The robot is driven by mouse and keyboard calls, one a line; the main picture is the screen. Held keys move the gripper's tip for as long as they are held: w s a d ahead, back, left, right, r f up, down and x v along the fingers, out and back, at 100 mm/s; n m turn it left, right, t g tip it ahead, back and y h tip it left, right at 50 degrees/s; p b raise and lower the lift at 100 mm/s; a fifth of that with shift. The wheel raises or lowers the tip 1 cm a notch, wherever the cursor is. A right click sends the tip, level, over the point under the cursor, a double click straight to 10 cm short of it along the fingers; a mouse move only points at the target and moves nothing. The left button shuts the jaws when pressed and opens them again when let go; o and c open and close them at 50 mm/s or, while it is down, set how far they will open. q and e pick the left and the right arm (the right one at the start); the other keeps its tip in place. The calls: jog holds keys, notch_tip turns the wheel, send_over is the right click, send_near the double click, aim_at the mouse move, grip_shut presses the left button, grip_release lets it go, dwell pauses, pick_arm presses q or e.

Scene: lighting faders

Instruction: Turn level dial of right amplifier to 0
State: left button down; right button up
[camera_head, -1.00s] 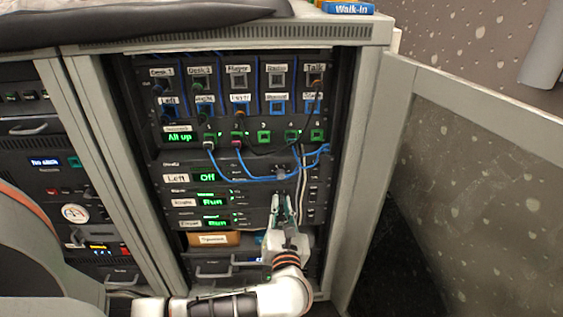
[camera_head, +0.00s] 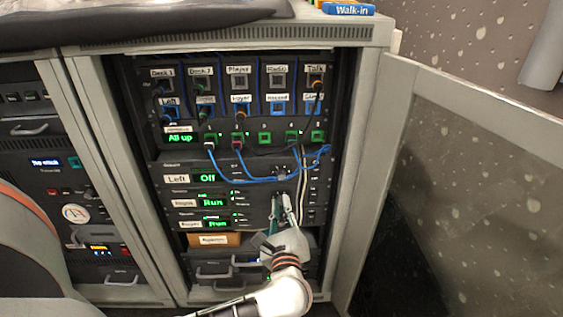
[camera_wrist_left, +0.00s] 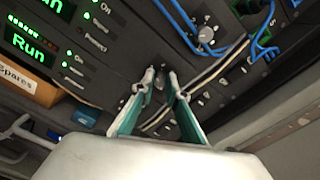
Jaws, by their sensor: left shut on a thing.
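The right amplifier (camera_head: 240,207), labelled "Right", is the middle unit of three stacked in the open rack, and its green display (camera_head: 214,202) reads "Run". My left gripper (camera_head: 281,196) reaches up from below to the right part of this unit. Its teal fingers are shut on the level dial, which the fingertips mostly hide. In the left wrist view my left gripper (camera_wrist_left: 160,72) has its tips against the dark panel, around the dial; its pointer cannot be read. My right gripper is not in view.
Above is the left amplifier with an "Off" display (camera_head: 208,178) and its own round knob (camera_wrist_left: 205,34). Blue cables (camera_head: 250,181) hang across it. White cables run just right of the gripper. An open rack door (camera_head: 470,180) stands at the right.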

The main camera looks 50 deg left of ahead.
pick_arm(q)
jog(key=n, duration=0.6)
jog(key=shift+f, duration=0.1)
jog(key=n, duration=0.6)
dwell(0.4)
jog(key=c, duration=2)
grip_release()
